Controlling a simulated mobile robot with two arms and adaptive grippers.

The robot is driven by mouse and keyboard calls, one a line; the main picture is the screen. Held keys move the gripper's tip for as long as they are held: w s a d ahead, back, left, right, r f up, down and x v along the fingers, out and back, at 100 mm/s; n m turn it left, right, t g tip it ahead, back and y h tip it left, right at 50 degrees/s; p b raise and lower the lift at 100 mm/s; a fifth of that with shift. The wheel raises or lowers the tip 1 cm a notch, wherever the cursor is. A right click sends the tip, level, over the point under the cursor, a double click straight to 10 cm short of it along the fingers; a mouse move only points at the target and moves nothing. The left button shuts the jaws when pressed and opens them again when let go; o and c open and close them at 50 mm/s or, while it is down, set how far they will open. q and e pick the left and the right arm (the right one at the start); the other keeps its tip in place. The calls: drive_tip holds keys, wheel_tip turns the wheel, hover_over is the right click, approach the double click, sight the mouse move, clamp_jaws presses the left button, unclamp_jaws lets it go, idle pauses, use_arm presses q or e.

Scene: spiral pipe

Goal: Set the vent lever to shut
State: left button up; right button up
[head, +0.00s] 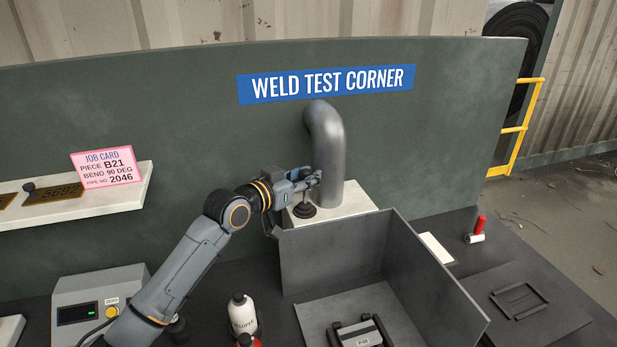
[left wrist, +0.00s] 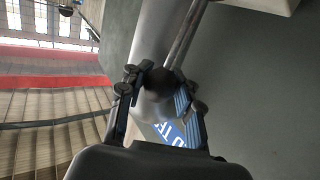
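The vent lever has a dark ball knob (left wrist: 158,84) on a thin grey rod (left wrist: 186,32) in the left wrist view. In the head view its black boot (head: 304,209) sits on a pale block beside the grey bent pipe (head: 330,165); the knob is hidden there by my gripper. My left gripper (head: 312,179) is beside the pipe, above the boot. In the left wrist view the left gripper (left wrist: 160,88) has a finger on each side of the knob, close against it, and appears shut on it. My right gripper is not in view.
An open grey box (head: 350,250) stands just in front of the pipe. A bottle (head: 243,315), a grey control box (head: 97,300) and a red-handled item (head: 477,232) are on the bench. A dark green panel (head: 430,140) stands behind; a shelf (head: 100,205) is at left.

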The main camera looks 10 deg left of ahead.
use_arm(q)
drive_tip(key=o, duration=0.4)
drive_tip(key=shift+w+a+r, duration=0.1)
drive_tip(key=shift+a, duration=0.15)
drive_tip(key=shift+c, duration=0.2)
drive_tip(key=shift+o, duration=0.2)
drive_tip(key=shift+a, duration=0.15)
drive_tip(key=shift+s+a, duration=0.15)
drive_tip(key=shift+s, duration=0.4)
drive_tip(key=v, duration=1.1)
